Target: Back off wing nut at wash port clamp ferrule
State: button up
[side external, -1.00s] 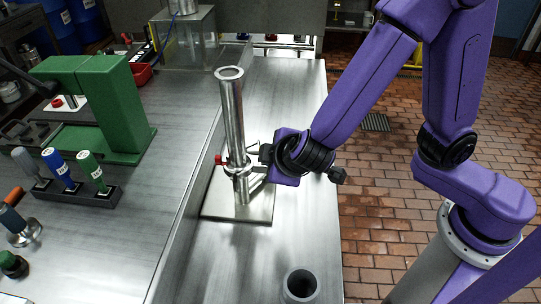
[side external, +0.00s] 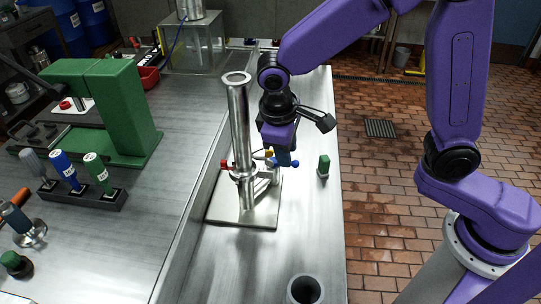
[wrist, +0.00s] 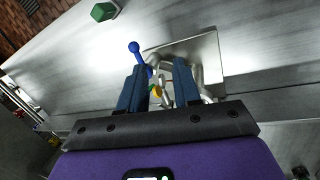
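A steel tube (side external: 238,115) stands upright on a square base plate (side external: 247,214), with a clamp (side external: 240,173) around its lower part. A red knob (side external: 223,164) is at the clamp's left, a yellow knob (side external: 268,153) behind it, and a blue ball-ended knob (side external: 295,163) at its right. I cannot tell which part is the wing nut. My gripper (side external: 283,160) points down at the clamp's right side. In the wrist view, its fingers (wrist: 160,82) are apart, with the yellow part (wrist: 156,91) visible between them and the blue knob (wrist: 134,47) beyond the left finger. Contact is unclear.
A green block (side external: 324,164) stands on the steel bench right of the clamp; it also shows in the wrist view (wrist: 104,12). A grey cup (side external: 304,290) is at the front. A green press (side external: 125,110) and a tool rack (side external: 85,197) are on the left.

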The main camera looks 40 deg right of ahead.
aim_at(270, 156)
jog(key=w+y, duration=0.1)
jog(key=w+r+n, duration=0.1)
jog(key=w, duration=0.1)
jog(key=w+r+n+y, duration=0.1)
jog(key=w, duration=0.1)
jog(key=shift+a+r+g+y, duration=0.1)
jog(key=shift+a+g+y, duration=0.1)
jog(key=shift+g+y, duration=0.15)
jog(key=shift+f, duration=3.75)
grip_shut()
